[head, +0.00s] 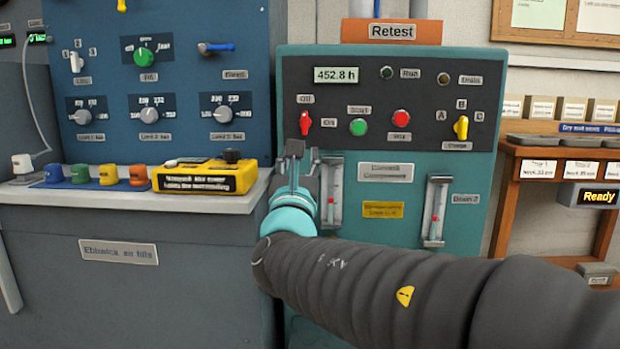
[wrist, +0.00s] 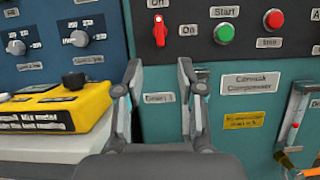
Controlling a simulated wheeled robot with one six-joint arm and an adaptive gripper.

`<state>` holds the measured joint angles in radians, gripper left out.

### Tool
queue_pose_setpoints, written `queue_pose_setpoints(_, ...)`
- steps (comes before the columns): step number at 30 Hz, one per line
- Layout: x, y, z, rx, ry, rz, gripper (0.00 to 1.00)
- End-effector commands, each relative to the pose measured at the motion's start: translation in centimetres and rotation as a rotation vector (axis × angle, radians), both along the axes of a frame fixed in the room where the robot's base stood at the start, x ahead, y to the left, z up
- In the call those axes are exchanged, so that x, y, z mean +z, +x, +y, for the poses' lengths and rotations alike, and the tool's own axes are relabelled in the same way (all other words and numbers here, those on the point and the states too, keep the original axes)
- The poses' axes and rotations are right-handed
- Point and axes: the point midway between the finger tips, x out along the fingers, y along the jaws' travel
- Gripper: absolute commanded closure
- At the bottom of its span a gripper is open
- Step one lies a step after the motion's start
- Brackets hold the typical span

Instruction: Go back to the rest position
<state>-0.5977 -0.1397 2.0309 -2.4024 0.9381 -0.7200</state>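My gripper (head: 294,155) is in front of the teal compressor panel (head: 400,255), near its left edge and just below the red Off/On switch (head: 305,123). In the wrist view my gripper (wrist: 158,75) has its two fingers spread apart, with nothing between them. The red switch (wrist: 160,30) stands above the fingers there, roughly upright below the Off label, and looks apart from them. My arm reaches in from the lower right of the head view and hides part of the panel's lower front.
A yellow meter (head: 205,177) lies on the grey bench ledge (head: 120,195), left of my gripper. Green (head: 358,127) and red (head: 401,118) buttons and a yellow selector (head: 461,128) are on the panel. A flow gauge (head: 436,212) is to the right. A wooden shelf (head: 508,190) stands at far right.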

Motion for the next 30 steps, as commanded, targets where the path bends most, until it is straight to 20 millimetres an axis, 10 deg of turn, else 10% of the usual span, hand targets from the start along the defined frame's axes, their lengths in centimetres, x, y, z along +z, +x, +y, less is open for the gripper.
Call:
queue_pose_setpoints(14,-13.1,-1.6,-8.7,-0.197,0.850,0.345,0.61)
queue_pose_setpoints(30,-24.7,-15.0,-16.9,-0.761,1.969,0.424,0.61)
